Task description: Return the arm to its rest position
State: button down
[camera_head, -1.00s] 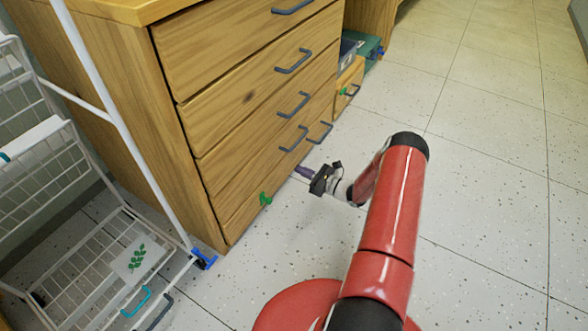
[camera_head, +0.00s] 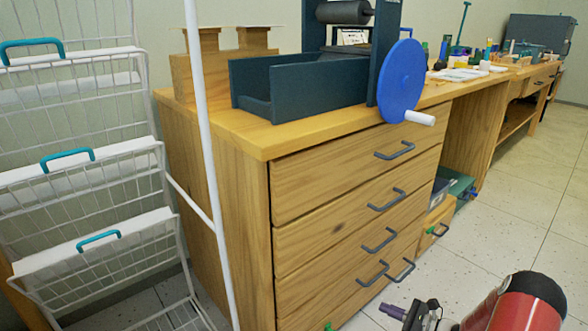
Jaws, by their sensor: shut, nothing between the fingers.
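My gripper (camera_head: 403,313) shows at the bottom of the head view, low over the floor in front of the wooden drawer cabinet (camera_head: 330,190). It is dark with purple at its tip, shut and empty. My red arm reaches in from the bottom right corner; most of it is cut off by the lower edge. The gripper is close to the lowest drawer handles, and I cannot tell the exact gap.
A white wire rack (camera_head: 90,190) with teal handles stands at the left. A dark press with a blue wheel (camera_head: 402,80) sits on the cabinet top. A small wooden drawer unit (camera_head: 437,228) and a green box (camera_head: 458,187) stand beyond. The speckled floor (camera_head: 490,237) at right is clear.

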jog(key=s+a+r+n+g+h+p, duration=0.1)
jog(key=s+a+r+n+g+h, duration=0.25)
jog(key=r, duration=0.55)
jog(key=s+a+r+n+g+p, duration=0.25)
jog(key=a+r+n, duration=0.3)
jog(key=r, duration=0.35)
jog(key=s+a+r+n+g+h+p, duration=0.1)
jog(key=s+a+r+n+g, duration=0.35)
jog(key=r, duration=0.35)
jog(key=s+r+n+t+h+p, duration=0.5)
jog(key=s+r+n+h, duration=0.3)
jog(key=s+r, duration=0.9)
jog(key=shift+s+a+r+n+t+h, duration=0.25)
jog(key=shift+s+a+n+t+h, duration=0.15)
jog(key=shift+s+n, duration=0.5)
jog(key=shift+w, duration=0.15)
